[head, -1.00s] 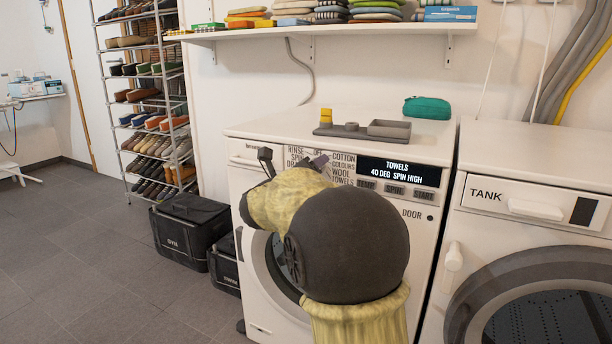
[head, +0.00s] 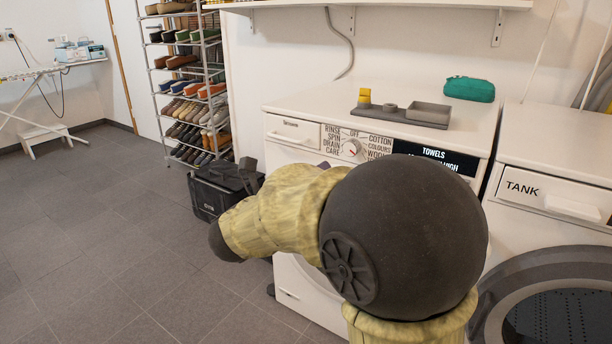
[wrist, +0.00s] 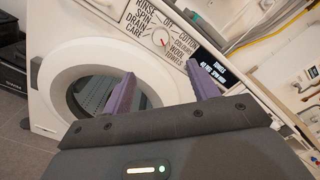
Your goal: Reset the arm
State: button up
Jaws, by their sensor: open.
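My arm is in front of the washing machine (head: 285,155) and covers much of its front in the head view. My gripper (wrist: 160,95) shows in the wrist view with its two purple fingers wide apart and nothing between them. It points at the machine's front, where the program dial (wrist: 160,38) and the round door (wrist: 85,90) show. In the head view the gripper is mostly hidden behind my arm. The dial (head: 351,148) and part of the dark display (head: 435,154) show above the arm.
A grey tray (head: 428,112) and a teal pouch (head: 469,89) lie on the machine top. A second machine (head: 550,195) stands at the right. The floor at the left is clear.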

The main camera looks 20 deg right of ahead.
jog(key=shift+s+a, duration=0.3)
jog(key=shift+s, duration=0.05)
jog(key=w+a+f+n+t+y+p, duration=0.15)
jog(key=a+n+y+p, duration=0.35)
jog(key=n, duration=0.6)
jog(key=w+a+f+n+y+p, duration=0.15)
jog(key=n+y+p, duration=0.25)
jog(key=n+y, duration=0.45)
jog(key=s+d+f+n+g+p, duration=0.1)
jog(key=s+f+n+g+p, duration=0.3)
jog(key=s+n, duration=0.55)
jog(key=s+d+f+n+g+p, duration=0.25)
jog(key=s+n+g, duration=0.35)
jog(key=s+n, duration=0.3)
notch_tip(320, 180, up, 37)
jog(key=a+m+p, duration=0.1)
jog(key=p, duration=3.6)
jog(key=shift+s+f+y, duration=0.15)
jog(key=shift+s+y, duration=0.2)
